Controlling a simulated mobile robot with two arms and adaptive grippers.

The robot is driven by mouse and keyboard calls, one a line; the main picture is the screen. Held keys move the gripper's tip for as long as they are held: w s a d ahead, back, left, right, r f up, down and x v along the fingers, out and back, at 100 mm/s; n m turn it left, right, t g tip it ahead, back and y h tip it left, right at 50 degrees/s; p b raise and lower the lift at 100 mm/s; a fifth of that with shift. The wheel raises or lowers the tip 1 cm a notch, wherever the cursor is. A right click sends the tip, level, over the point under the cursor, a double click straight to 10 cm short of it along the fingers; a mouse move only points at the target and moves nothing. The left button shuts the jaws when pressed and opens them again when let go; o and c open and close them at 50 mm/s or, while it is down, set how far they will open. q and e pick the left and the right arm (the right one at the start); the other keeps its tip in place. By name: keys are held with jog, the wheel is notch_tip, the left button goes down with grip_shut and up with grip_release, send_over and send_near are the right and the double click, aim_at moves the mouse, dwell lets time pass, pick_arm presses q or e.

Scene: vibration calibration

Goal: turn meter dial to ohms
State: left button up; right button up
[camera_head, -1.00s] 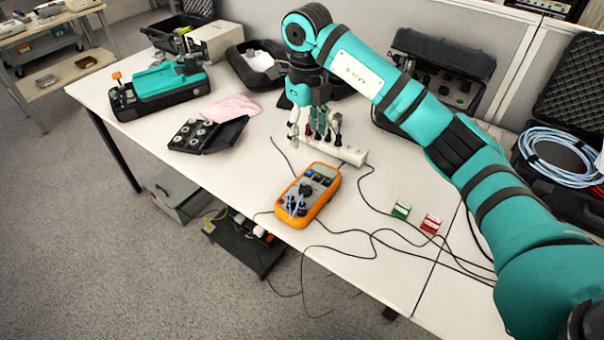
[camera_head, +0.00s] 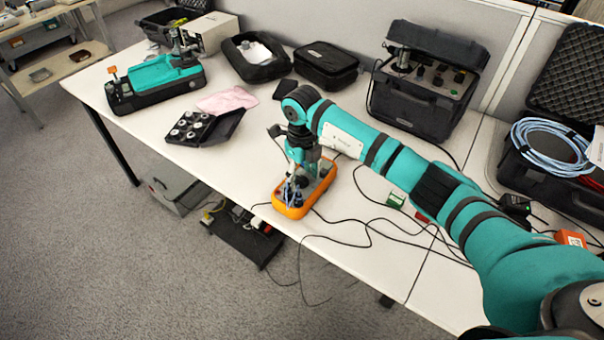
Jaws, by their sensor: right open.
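The orange multimeter (camera_head: 293,211) lies on the white table near its front edge, with leads plugged in at its near end. My right gripper (camera_head: 297,180) points down over the meter, with its fingers open around the dial area. The gripper and wrist cover the dial and most of the meter's face, so the dial's setting cannot be seen. I cannot tell whether the fingers touch the dial. My left gripper is not in view.
Black leads (camera_head: 365,234) trail right across the table. A green block (camera_head: 396,201) lies right of the meter. An open case of round parts (camera_head: 205,127), a pink cloth (camera_head: 226,99) and a teal-topped device (camera_head: 155,83) are at left. A black equipment case (camera_head: 412,112) stands behind.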

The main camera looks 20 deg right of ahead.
jog(key=c, duration=1.2)
jog(key=shift+o, duration=0.2)
jog(key=shift+m, duration=0.3)
jog(key=m, duration=0.3)
jog(key=shift+p, duration=0.3)
jog(key=shift+m+p, duration=0.3)
jog(key=shift+m, duration=1.8)
jog(key=o, duration=1.2)
jog(key=shift+c, duration=0.2)
